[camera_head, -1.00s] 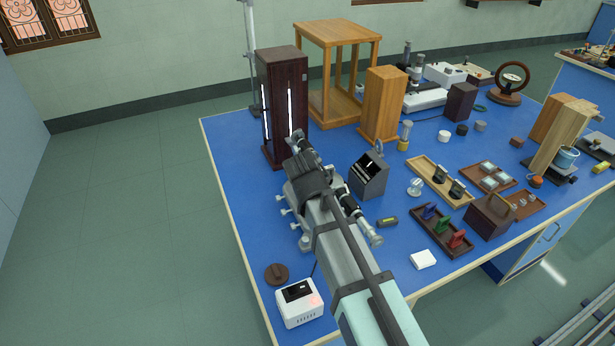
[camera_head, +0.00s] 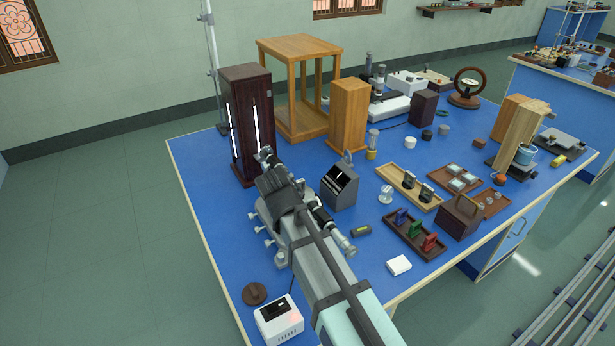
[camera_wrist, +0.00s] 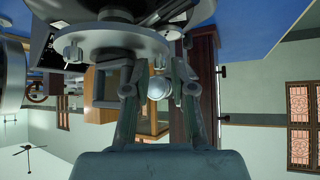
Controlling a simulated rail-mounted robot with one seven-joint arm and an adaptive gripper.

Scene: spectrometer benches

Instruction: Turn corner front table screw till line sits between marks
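The spectrometer (camera_head: 266,222) stands at the near left of the blue table, with small silver screws along its left edge. My arm covers much of it in the head view, and my fingertips cannot be made out there. In the wrist view, which looks upside down, my gripper (camera_wrist: 158,80) is open. Its fingers stand either side of a round silver screw knob (camera_wrist: 158,89) below the round metal base (camera_wrist: 110,42). Gaps show beside the knob; contact cannot be told. A grey box with a slanted dark screen (camera_head: 341,184) shows a white line; its marks are too small to read.
A dark wooden cabinet (camera_head: 246,125) stands close behind the spectrometer. A white meter box (camera_head: 279,320) and a brown disc (camera_head: 255,293) lie near the front left edge. A small dark cylinder (camera_head: 362,231) and a white block (camera_head: 399,265) lie to the right of my arm.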

